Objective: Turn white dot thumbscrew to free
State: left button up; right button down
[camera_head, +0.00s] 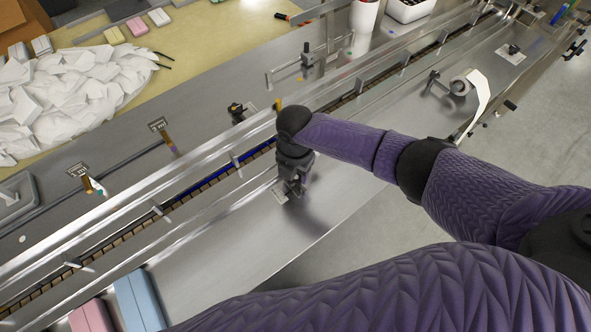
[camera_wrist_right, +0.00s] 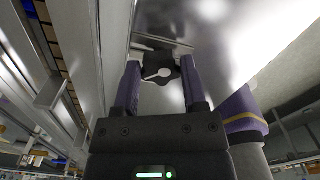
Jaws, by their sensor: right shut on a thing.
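The thumbscrew is a dark knob (camera_wrist_right: 158,61) with a white round mark and a short white line reaching left, seen in the wrist view. My right gripper (camera_wrist_right: 160,72) has one finger on each side of the knob and is shut on it. In the head view my right gripper (camera_head: 291,188) points down at the metal deck beside the conveyor, and its wrist hides most of the knob. A pale label plate (camera_head: 279,194) shows beside the fingers. My left gripper is in neither view.
The conveyor channel (camera_head: 190,190) with metal rails runs diagonally just behind my right gripper. Another dark knob (camera_head: 514,48) sits on a plate at upper right, near a film roll (camera_head: 462,82). Pink (camera_head: 90,316) and blue (camera_head: 139,300) blocks lie at lower left. The deck between is clear.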

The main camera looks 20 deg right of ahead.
jog(key=shift+w+n, duration=0.1)
jog(key=shift+n, duration=0.5)
jog(key=shift+c, duration=0.7)
grip_release()
jog(key=shift+r, duration=0.25)
notch_tip(320, 180, up, 10)
jog(key=p, duration=0.3)
jog(key=shift+f, duration=0.25)
